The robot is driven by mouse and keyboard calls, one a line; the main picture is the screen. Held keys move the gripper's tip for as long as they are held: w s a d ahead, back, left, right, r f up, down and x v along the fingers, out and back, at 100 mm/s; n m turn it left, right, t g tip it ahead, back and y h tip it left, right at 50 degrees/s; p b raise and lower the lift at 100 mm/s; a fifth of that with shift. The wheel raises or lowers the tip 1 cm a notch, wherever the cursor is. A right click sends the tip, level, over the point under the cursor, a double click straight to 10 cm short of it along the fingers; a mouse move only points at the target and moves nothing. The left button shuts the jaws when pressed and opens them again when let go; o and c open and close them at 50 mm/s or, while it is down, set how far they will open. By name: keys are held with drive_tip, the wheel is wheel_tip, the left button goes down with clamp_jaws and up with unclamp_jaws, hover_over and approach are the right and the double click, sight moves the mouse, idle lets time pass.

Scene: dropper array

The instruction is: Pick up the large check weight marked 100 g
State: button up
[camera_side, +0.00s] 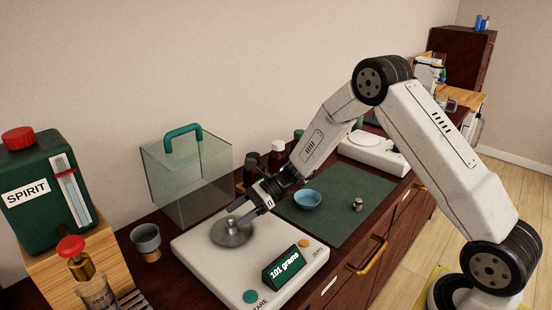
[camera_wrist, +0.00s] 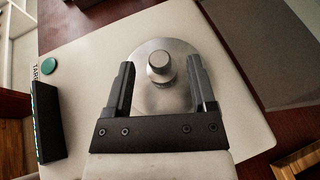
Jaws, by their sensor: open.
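A silver knobbed weight (camera_wrist: 159,64) stands on the round metal pan (camera_wrist: 152,104) of the cream scale (camera_side: 195,257). Its marking cannot be read. In the side view it is partly hidden by my gripper (camera_side: 238,216). My gripper is open, with its fingers reaching down over the pan. In the wrist view the fingers lie on either side of the weight's knob, with gaps on both sides. The scale's display (camera_side: 285,267) reads "101 grams". A smaller silver weight (camera_side: 357,204) stands on the green mat (camera_side: 345,230).
A blue bowl (camera_side: 307,200) sits on the mat. A clear cover with a green handle (camera_side: 184,139) stands behind the scale. Dark bottles (camera_side: 277,160) stand beyond my gripper. A grey cup (camera_side: 146,241) and a green SPIRIT container (camera_side: 38,190) are at left.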

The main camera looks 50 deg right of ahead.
sight(231, 224)
drive_tip(key=shift+x, duration=1.35)
clamp_jaws()
